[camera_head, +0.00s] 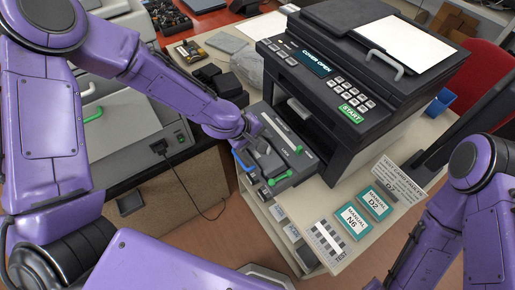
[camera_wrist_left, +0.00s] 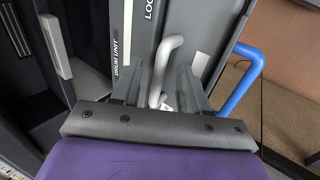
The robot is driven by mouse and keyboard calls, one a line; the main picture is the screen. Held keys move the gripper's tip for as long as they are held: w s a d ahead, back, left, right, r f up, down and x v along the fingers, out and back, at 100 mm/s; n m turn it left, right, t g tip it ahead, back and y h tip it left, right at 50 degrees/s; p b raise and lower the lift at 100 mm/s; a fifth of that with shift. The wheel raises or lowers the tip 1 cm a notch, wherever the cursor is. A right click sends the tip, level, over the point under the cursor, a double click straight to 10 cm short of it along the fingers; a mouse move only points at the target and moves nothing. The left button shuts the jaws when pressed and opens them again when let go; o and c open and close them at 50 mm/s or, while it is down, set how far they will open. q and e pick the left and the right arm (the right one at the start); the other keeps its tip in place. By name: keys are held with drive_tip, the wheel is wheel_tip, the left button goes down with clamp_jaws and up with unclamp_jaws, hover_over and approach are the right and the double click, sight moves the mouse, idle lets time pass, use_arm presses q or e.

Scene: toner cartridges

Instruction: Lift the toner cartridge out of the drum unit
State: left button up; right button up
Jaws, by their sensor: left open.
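The grey drum unit (camera_head: 303,162) extends from the front of the open printer, with green handles on it. It also shows in the wrist view, where its edge strip (camera_wrist_left: 121,60) reads "DRUM UNIT". A grey body that looks like the toner cartridge (camera_wrist_left: 207,32) lies beside that strip, with lettering starting "LOC". A light grey bent handle (camera_wrist_left: 160,68) rises there. My left gripper (camera_head: 262,152) is over the drum unit; in the wrist view, its open fingers (camera_wrist_left: 161,86) stand on either side of the handle. Contact cannot be told. My right arm shows, but its gripper is out of view.
A blue handle (camera_wrist_left: 241,82) stands close to the right of my left fingers. The printer (camera_head: 318,72) reads "COVER OPEN" and rises just behind. Teal cards (camera_head: 354,220) and a test sheet (camera_head: 328,242) lie at the table's front. Another grey machine (camera_head: 130,125) stands left.

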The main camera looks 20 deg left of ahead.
use_arm(q)
drive_tip(key=shift+w+d+f, duration=0.15)
drive_tip(key=shift+w+f, duration=0.15)
drive_tip(key=shift+f, duration=0.2)
drive_tip(key=shift+s, duration=0.1)
clamp_jaws()
drive_tip(key=shift+r, duration=0.1)
idle(0.8)
